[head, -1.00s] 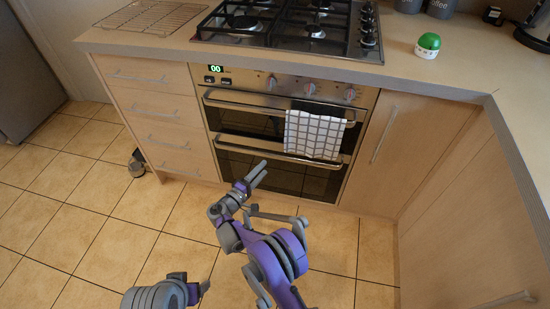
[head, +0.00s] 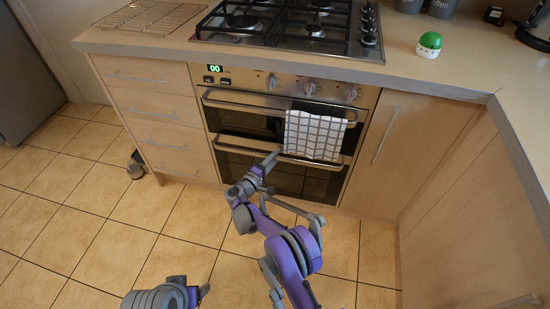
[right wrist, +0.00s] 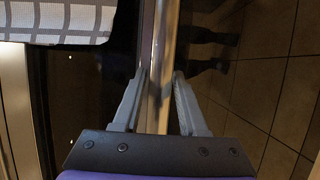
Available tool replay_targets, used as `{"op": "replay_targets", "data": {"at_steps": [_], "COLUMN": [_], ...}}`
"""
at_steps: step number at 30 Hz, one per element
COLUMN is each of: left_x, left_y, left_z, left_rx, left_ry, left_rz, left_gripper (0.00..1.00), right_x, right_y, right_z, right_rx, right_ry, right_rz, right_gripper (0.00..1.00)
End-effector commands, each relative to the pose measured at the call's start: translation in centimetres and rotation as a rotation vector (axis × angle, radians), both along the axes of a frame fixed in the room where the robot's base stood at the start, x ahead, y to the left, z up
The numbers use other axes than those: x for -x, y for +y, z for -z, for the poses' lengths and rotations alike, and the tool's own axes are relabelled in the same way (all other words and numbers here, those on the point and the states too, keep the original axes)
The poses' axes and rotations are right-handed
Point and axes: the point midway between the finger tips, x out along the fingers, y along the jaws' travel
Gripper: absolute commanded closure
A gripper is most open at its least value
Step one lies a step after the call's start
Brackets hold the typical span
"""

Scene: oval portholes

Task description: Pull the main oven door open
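The main oven door (head: 235,168) is the lower dark glass door of the steel oven, and it is closed. Its handle (head: 232,149) is a horizontal steel bar; it also shows in the right wrist view (right wrist: 162,60) as an upright bar. My right gripper (head: 270,161) is at this handle, left of the towel. In the right wrist view its fingers (right wrist: 157,76) are open, one on each side of the bar, with small gaps. My left gripper (head: 204,291) is low in the head view, away from the oven; its fingers are not clear.
A checked towel (head: 314,135) hangs from the upper handle (head: 250,101) beside my right gripper. Drawers (head: 160,130) stand left of the oven and a cupboard (head: 410,150) right of it.

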Motion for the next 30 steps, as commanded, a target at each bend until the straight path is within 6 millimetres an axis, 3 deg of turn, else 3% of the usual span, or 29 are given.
{"op": "replay_targets", "data": {"at_steps": [1, 6, 30], "left_x": [0.00, 0.00, 0.00], "left_y": [0.00, 0.00, 0.00], "left_z": [0.00, 0.00, 0.00], "left_rx": [0.000, 0.000, 0.000], "left_ry": [0.000, 0.000, 0.000], "left_rz": [0.000, 0.000, 0.000], "left_gripper": [0.29, 0.29, 0.29], "right_x": [0.01, 0.01, 0.03], "right_y": [0.01, 0.01, 0.01], "right_z": [0.00, 0.00, 0.00], "right_rx": [0.000, 0.000, 0.000], "right_ry": [0.000, 0.000, 0.000], "right_rz": [0.000, 0.000, 0.000], "right_gripper": [0.69, 1.00, 1.00]}}
